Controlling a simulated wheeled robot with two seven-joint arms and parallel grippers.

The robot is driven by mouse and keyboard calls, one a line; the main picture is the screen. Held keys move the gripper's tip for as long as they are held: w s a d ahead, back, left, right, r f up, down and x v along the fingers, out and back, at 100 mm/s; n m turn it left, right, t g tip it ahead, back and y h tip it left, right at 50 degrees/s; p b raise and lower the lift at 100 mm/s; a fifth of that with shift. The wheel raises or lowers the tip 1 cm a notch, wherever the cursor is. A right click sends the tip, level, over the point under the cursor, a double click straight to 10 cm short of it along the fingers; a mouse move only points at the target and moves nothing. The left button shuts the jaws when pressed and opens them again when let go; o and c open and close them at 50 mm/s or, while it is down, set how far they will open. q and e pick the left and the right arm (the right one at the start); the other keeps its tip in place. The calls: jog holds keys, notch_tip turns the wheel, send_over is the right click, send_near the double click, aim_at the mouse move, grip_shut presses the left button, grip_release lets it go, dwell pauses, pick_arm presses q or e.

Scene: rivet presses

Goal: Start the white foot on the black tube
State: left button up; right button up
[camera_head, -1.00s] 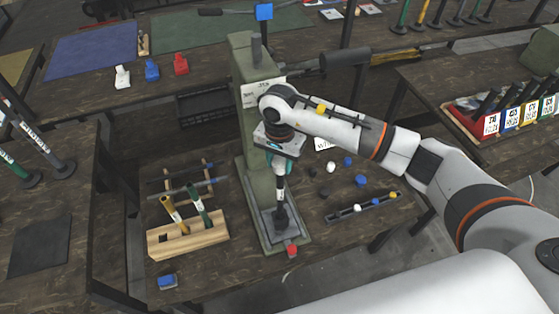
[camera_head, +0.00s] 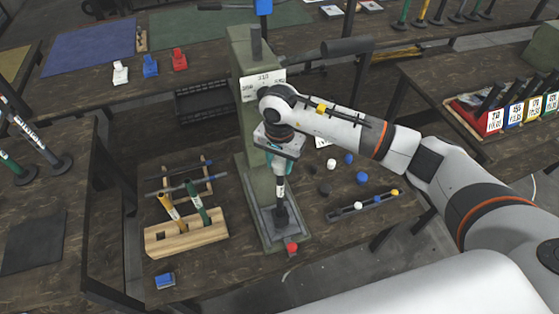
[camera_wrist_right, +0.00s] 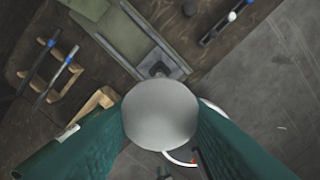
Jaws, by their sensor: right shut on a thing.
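My right gripper (camera_head: 278,168) is at the green press, with its teal fingers pointing down. In the right wrist view a pale round piece, which looks like the white foot (camera_wrist_right: 160,112), fills the space between its fingers. The black tube (camera_head: 281,212) stands upright on the press base right below the gripper, with a white label near its upper part. The head view is too small to tell whether foot and tube touch. In the right wrist view the foot hides the tube. My left gripper is not in view.
The green press (camera_head: 257,130) has its dark lever (camera_head: 345,46) reaching right. A wooden rack (camera_head: 187,236) with yellow and green tubes stands left of it. Loose caps, including another white one (camera_head: 331,163), and a dark tray (camera_head: 362,206) lie right. A red button (camera_head: 292,247) is at the front.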

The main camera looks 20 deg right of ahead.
aim_at(280, 162)
jog(key=o, duration=1)
jog(key=shift+f, duration=0.1)
notch_tip(280, 162, up, 8)
jog(key=shift+f+b, duration=0.25)
jog(key=shift+b, duration=0.5)
